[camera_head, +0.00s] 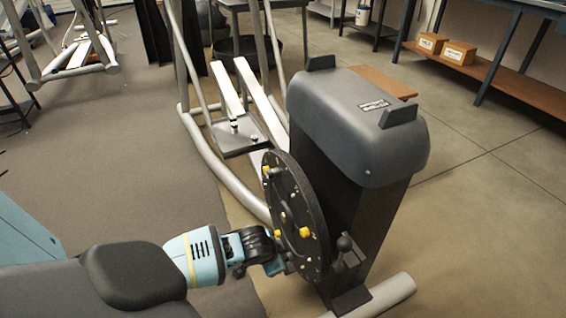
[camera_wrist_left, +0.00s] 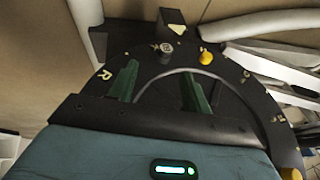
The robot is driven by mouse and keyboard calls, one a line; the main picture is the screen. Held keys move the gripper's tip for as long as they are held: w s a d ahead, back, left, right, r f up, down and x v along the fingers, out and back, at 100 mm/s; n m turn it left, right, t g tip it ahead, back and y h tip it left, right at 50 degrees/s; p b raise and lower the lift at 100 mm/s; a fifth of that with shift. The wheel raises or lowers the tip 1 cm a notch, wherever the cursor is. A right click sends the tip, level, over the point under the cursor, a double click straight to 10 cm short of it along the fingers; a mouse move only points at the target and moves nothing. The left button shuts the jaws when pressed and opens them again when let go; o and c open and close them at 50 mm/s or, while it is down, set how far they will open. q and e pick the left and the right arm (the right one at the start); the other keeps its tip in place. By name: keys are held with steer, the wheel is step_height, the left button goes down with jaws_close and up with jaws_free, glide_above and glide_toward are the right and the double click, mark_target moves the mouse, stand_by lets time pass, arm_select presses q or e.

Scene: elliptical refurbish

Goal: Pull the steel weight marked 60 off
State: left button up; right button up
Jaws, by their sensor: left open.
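A black disc (camera_head: 300,190) stands upright on the near side of the elliptical machine, with yellow knobs and small metal fittings on its face. My left gripper (camera_head: 284,264) is at the lower part of the disc, close to its face. In the left wrist view my gripper's two green fingers (camera_wrist_left: 160,88) are apart over the dark disc (camera_wrist_left: 225,72), with nothing seen between them. A small grey metal fitting (camera_wrist_left: 166,48) and a yellow knob (camera_wrist_left: 206,57) sit beyond the fingertips. I cannot read a 60 on anything. My right gripper is out of view.
The machine's grey housing (camera_head: 360,115) rises behind the disc, with a black ball-ended lever (camera_head: 345,243) at its lower right. White rails (camera_head: 228,90) and frame tubes lie beyond. Open floor is at the right; cardboard boxes (camera_head: 459,53) sit on a shelf.

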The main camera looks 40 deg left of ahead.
arm_select(q)
steer(key=shift+w+a, duration=0.3)
steer(key=shift+w, duration=0.15)
steer(key=shift+f, duration=0.15)
